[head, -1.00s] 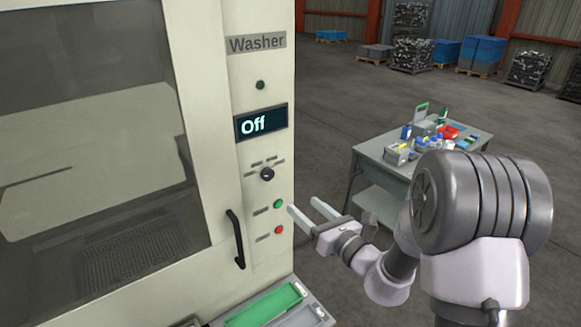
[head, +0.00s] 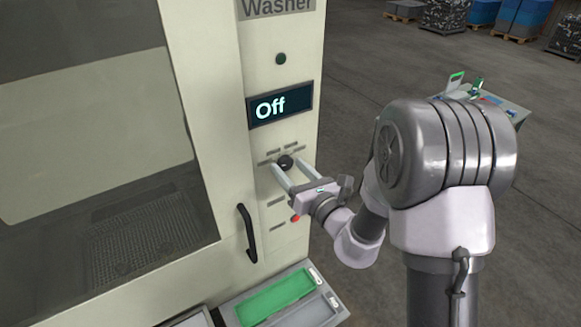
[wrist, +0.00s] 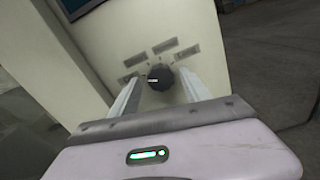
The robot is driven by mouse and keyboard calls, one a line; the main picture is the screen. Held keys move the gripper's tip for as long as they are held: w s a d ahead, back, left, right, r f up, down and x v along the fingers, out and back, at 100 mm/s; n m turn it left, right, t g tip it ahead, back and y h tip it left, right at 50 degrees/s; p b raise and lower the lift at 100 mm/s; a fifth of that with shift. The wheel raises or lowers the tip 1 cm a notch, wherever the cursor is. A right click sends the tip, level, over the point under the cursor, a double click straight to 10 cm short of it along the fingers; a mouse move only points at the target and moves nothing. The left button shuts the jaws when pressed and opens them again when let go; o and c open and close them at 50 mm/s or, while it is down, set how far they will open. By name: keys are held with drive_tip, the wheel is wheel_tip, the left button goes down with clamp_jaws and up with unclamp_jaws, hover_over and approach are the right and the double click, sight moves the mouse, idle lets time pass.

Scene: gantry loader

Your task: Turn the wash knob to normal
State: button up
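Several small label plates arc over the knob. My gripper (head: 289,168) is open, its two pale fingers apart and pointing at the panel, with the tips close to the knob. In the wrist view the knob (wrist: 160,77) shows between and just beyond the fingers (wrist: 158,84). I cannot tell whether the fingers touch it. The labels (wrist: 165,47) are too blurred to read.
A red button (head: 295,218) is below the knob, partly beside my gripper. A black door handle (head: 247,233) stands out at the left. A tray with a green insert (head: 275,297) juts out below. A cluttered table (head: 497,100) stands behind my arm.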

clamp_jaws()
drive_tip(key=m+p, duration=0.2)
drive_tip(key=m, duration=0.1)
drive_tip(key=shift+r, duration=0.15)
drive_tip(key=m+p, duration=0.3)
drive_tip(key=m, duration=0.2)
drive_tip(key=shift+m+p, duration=0.4)
drive_tip(key=m+p, duration=0.3)
drive_tip(key=m, duration=0.1)
drive_tip(key=shift+m, duration=0.3)
drive_tip(key=shift+w+m+p, duration=0.1)
drive_tip(key=shift+m+p, duration=1.3)
drive_tip(key=shift+m, duration=0.7)
